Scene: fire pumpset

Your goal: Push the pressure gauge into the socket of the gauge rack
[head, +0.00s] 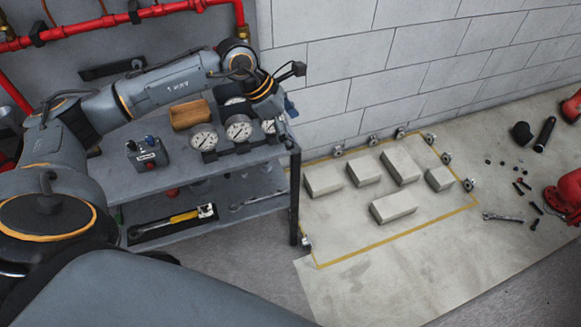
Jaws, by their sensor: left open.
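A dark gauge rack (228,149) stands on the grey workbench top near its right end. White-faced pressure gauges are at the rack: one at the left (204,138), one in the middle (238,128) and one at the right (268,126), partly hidden. My left gripper (284,88) is open above and behind the right part of the rack, close to the wall. My left wrist and gripper cover part of the area behind the gauges. I cannot tell whether the gripper touches a gauge, and the socket is not clear. My right gripper is not in view.
A grey control box (147,154) stands on the bench at left. The lower shelf holds a yellow-handled tool (184,217). Red pipe (110,22) runs along the wall. Concrete blocks (393,207) lie on the floor at right.

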